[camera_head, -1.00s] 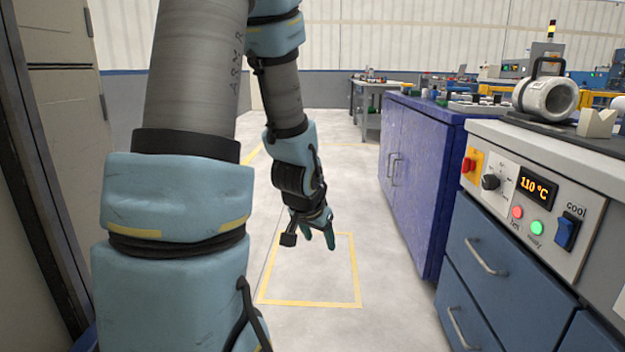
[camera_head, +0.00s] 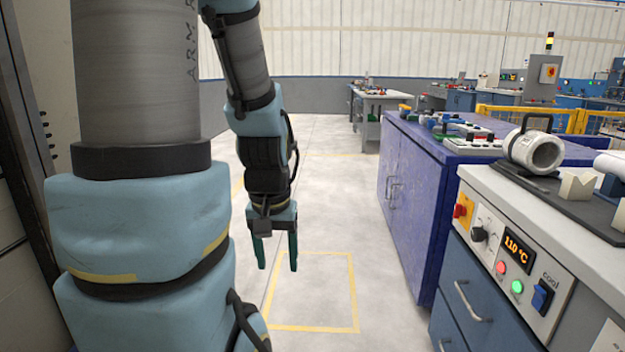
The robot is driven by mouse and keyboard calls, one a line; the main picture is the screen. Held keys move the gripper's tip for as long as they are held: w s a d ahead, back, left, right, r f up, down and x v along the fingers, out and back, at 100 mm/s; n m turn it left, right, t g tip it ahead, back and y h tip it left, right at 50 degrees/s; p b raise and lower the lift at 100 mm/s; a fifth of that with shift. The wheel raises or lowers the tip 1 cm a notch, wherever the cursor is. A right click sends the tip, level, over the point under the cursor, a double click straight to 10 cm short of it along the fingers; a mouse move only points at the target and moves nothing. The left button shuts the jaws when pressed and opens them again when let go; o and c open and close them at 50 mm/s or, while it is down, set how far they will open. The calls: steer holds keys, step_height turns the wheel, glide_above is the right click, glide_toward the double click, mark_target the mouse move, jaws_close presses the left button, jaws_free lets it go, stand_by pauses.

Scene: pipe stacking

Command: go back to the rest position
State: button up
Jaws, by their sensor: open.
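My gripper (camera_head: 275,262) hangs in the middle left of the head view, over the open floor. Its two dark green fingers point down and stand apart, with nothing between them. It is well to the left of the benches and touches nothing. My blue and grey arm fills the left side of the view.
A grey bench (camera_head: 480,180) at right has a panel reading 110 °C (camera_head: 518,249). A white pipe piece with a black handle (camera_head: 532,150) stands on it. A blue-purple cabinet (camera_head: 420,190) is behind. A yellow floor outline (camera_head: 352,290) lies on clear floor.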

step_height(320, 180, up, 18)
steer(key=p, duration=1.6)
steer(key=shift+r, duration=0.2)
